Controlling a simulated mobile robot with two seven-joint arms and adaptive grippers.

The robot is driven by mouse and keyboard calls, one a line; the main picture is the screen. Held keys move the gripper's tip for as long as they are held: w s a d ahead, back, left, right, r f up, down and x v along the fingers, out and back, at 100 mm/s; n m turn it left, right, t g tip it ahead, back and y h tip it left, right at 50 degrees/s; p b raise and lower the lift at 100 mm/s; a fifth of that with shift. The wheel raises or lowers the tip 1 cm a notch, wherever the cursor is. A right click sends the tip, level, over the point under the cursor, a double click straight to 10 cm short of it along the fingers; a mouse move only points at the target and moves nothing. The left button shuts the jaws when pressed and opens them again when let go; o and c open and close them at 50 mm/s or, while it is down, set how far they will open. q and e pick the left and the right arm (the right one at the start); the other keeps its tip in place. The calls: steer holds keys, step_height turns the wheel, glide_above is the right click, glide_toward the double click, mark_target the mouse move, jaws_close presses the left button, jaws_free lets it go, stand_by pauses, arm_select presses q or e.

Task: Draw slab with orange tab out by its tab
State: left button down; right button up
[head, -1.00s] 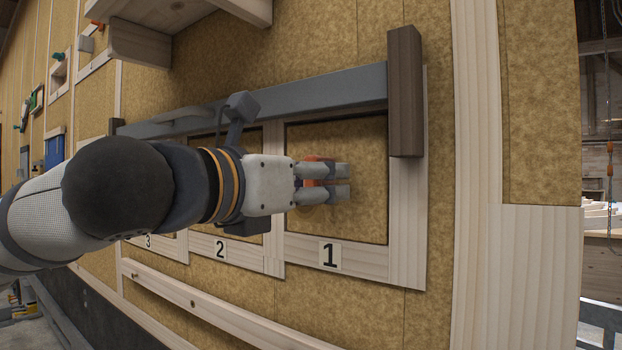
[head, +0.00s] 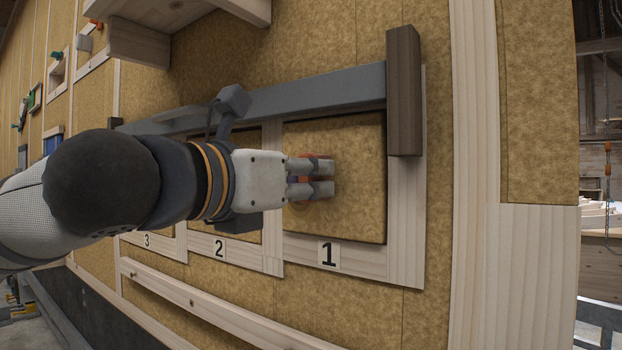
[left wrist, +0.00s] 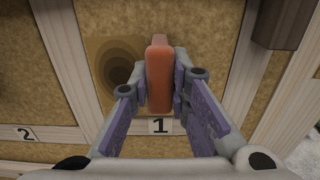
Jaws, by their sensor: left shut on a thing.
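The slab (head: 352,200) is a tan panel in the wooden-framed bay numbered 1. It stands a little proud of its recess, with a dark gap showing along its top. Its orange tab (head: 309,158) shows between the fingers, and stands as an upright orange bar in the left wrist view (left wrist: 159,80). My left gripper (head: 322,178) is shut on the tab, one finger on each side. The fingers hide part of the tab in the head view. My right gripper is not in view.
A grey bar (head: 315,93) runs above the bays to a dark brown block (head: 404,90) at the right. Bays 2 and 3 lie to the left, partly behind my arm. A wooden rail (head: 200,302) runs below, and a wooden shelf (head: 140,42) juts out above.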

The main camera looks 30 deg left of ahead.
arm_select(q)
steer(key=shift+s+a, duration=0.2)
steer(key=shift+s, duration=1.85)
steer(key=shift+s+b, duration=0.4)
steer(key=shift+s, duration=0.3)
steer(key=shift+s+a, duration=0.1)
steer(key=shift+s, duration=0.55)
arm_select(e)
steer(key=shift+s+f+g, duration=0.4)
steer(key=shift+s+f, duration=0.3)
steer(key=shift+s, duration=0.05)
arm_select(q)
steer(key=s+b, duration=0.1)
steer(key=s, duration=0.5)
steer(key=shift+a+b, duration=0.2)
steer(key=shift+b, duration=0.1)
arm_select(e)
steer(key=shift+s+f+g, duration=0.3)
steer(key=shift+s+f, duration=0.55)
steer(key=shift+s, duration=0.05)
